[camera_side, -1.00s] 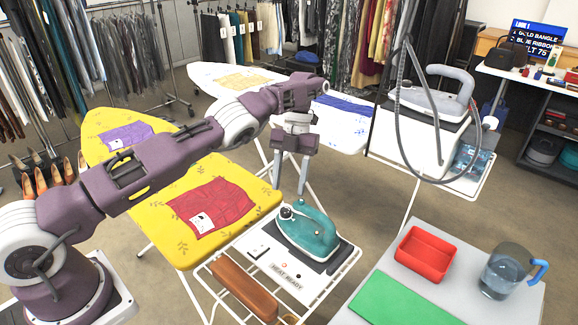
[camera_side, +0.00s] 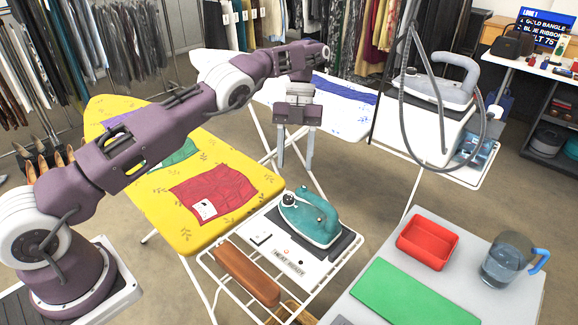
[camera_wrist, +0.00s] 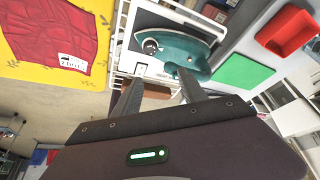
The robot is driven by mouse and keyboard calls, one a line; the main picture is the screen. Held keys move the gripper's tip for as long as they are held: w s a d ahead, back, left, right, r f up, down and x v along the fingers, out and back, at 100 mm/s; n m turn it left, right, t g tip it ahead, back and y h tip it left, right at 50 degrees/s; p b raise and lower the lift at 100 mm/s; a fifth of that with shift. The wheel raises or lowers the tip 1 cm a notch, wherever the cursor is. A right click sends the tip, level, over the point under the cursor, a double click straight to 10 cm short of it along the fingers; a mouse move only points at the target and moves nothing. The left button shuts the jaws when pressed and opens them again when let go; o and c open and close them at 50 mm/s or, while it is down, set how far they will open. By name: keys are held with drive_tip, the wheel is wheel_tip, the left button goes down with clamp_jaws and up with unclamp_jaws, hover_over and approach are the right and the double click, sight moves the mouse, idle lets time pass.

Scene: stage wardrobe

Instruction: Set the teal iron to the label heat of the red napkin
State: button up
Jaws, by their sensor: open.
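The teal iron (camera_side: 310,217) rests on a dark pad on the white wire rack beside the yellow ironing board (camera_side: 157,194). Its dark dial (camera_wrist: 150,46) shows in the wrist view, where the iron (camera_wrist: 180,52) lies beyond my fingertips. The dial's setting is too small to read. The red napkin (camera_side: 217,194) lies flat on the yellow board with a white label (camera_side: 205,209) at its near corner. The label (camera_wrist: 73,62) has print too small to read surely. My gripper (camera_side: 296,170) is open and empty, pointing down, above and behind the iron, apart from it.
A panel marked "HEAT READY" (camera_side: 289,262) is in front of the iron. A green cloth (camera_side: 177,153) and a purple cloth lie on the yellow board. A red tray (camera_side: 427,244), green mat (camera_side: 413,292) and water jug (camera_side: 504,264) stand right. A grey iron (camera_side: 437,84) hangs its hose nearby.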

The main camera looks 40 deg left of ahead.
sight(288, 197)
drive_tip(key=f+n+t, duration=0.1)
drive_tip(key=f+n, duration=0.2)
drive_tip(key=s+f+n+t+h, duration=0.1)
drive_tip(key=f+n, duration=0.2)
drive_tip(key=n, duration=0.1)
drive_tip(key=s+a+f+n+t, duration=0.1)
drive_tip(key=f+n, duration=0.2)
drive_tip(key=shift+s+a+f+n+t+h, duration=0.1)
drive_tip(key=shift+f+n+t+h, duration=0.2)
drive_tip(key=shift+f+t+h, duration=0.1)
drive_tip(key=shift+c, duration=0.2)
drive_tip(key=shift+r, duration=0.1)
clamp_jaws()
